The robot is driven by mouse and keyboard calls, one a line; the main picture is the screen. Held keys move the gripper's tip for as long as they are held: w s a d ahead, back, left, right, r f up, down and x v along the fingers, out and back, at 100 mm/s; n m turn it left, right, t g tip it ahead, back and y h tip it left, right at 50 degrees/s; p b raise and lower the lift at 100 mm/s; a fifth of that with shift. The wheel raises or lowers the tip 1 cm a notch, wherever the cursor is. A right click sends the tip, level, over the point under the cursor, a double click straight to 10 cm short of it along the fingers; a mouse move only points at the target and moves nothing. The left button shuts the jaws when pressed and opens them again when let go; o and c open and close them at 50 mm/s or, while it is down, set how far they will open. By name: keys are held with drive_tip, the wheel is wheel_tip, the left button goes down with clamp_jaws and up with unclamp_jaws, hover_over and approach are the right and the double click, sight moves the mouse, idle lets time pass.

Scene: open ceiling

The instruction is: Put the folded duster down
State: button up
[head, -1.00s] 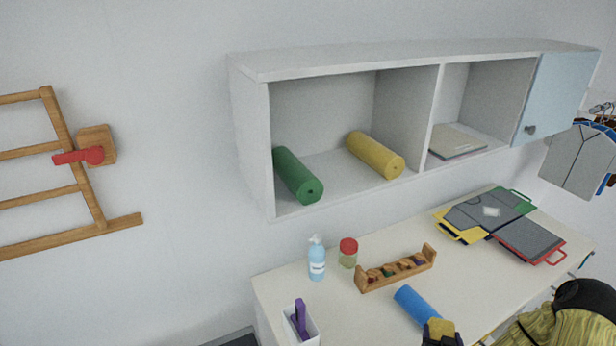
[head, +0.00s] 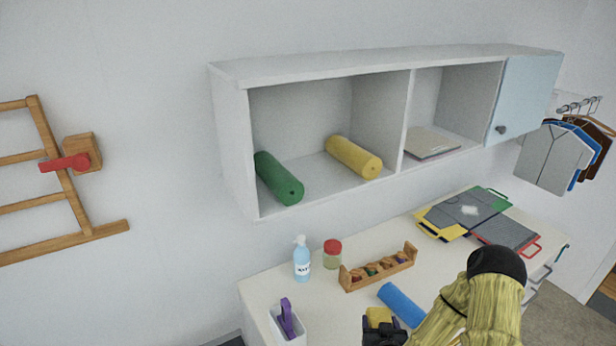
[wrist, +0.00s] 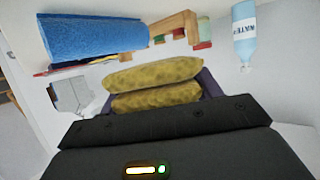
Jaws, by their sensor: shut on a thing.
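The folded duster (head: 378,316) is yellow and sits in my gripper (head: 384,330) low in the head view, over the counter's front part. In the wrist view the duster (wrist: 155,85) shows as two thick mottled yellow folds between the dark jaws of my gripper (wrist: 158,90). The jaws are shut on it. In the head view the gripper is just in front of and left of a blue roll (head: 401,304). My arm hides part of the counter on the right. I cannot tell how high the duster is above the counter.
On the pale counter (head: 335,308) stand a white bin (head: 289,327), water bottle (head: 302,260), red-lidded jar (head: 333,255), wooden rack (head: 378,268) and folders (head: 465,212). A wall shelf (head: 330,70) holds a green roll (head: 278,178) and yellow roll (head: 353,157). Bare counter shows between bin and blue roll.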

wheel_tip(320, 180, up, 9)
drive_tip(key=p, duration=0.9)
drive_tip(key=shift+s+a+f, duration=0.2)
drive_tip(key=shift+f, duration=0.45)
